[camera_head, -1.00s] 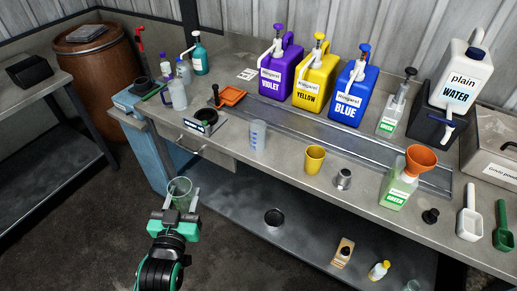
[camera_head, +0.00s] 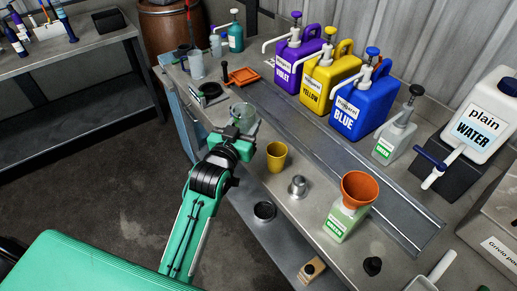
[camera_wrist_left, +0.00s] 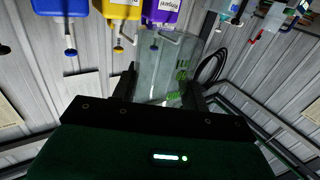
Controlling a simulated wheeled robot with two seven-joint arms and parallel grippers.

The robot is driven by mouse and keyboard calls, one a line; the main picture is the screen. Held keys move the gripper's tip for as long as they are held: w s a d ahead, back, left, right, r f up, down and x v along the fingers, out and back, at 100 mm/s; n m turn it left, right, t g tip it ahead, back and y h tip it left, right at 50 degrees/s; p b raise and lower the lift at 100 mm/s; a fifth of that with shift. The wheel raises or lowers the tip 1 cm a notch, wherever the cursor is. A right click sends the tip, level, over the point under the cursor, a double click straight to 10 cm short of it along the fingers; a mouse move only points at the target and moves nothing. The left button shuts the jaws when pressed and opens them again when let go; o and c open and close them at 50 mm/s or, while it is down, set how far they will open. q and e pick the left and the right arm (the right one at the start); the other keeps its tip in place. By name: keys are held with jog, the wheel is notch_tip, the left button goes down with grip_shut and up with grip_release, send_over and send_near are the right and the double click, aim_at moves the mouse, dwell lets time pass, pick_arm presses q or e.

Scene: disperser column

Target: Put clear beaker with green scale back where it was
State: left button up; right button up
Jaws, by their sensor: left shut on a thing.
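The clear beaker with green scale (camera_head: 243,112) is held in my left gripper (camera_head: 238,127), over or at the near edge of the workbench, left of the yellow cup. In the left wrist view the beaker (camera_wrist_left: 160,68) sits between the two fingers, its green marks facing right. My left gripper (camera_wrist_left: 160,88) is shut on it. The head view does not show clearly whether the beaker's base touches the bench; the gripper hides its lower part. The beaker with blue scale cannot be made out now. My right gripper is not in view.
A yellow cup (camera_head: 277,156) and a metal cup (camera_head: 298,187) stand right of the gripper. A small scale (camera_head: 208,94) and an orange tray (camera_head: 243,76) lie behind it. Violet (camera_head: 299,65), yellow (camera_head: 331,80) and blue (camera_head: 362,105) jugs line the back.

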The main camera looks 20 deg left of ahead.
aim_at(247, 107)
pick_arm(q)
jog(key=shift+h, duration=0.3)
jog(key=w+r, duration=0.3)
jog(key=w, duration=0.1)
jog(key=shift+w+r+b, duration=0.1)
jog(key=shift+r+b, duration=0.2)
jog(key=shift+r, duration=0.05)
jog(key=w+r, duration=0.3)
jog(key=r, duration=0.1)
jog(key=shift+m, duration=0.4)
jog(key=f, duration=1)
jog(key=f+p, duration=0.1)
jog(key=f, duration=0.4)
jog(key=shift+w+d+f, duration=0.15)
jog(key=shift+w+d, duration=0.1)
jog(key=shift+w, duration=0.1)
notch_tip(247, 107, down, 4)
jog(key=shift+f+p, duration=0.1)
jog(key=shift+p, duration=0.2)
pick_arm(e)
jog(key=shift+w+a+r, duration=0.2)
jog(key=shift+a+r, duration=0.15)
pick_arm(q)
jog(key=shift+f, duration=0.1)
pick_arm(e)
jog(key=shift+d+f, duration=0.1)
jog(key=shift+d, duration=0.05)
pick_arm(q)
jog(key=o, duration=1)
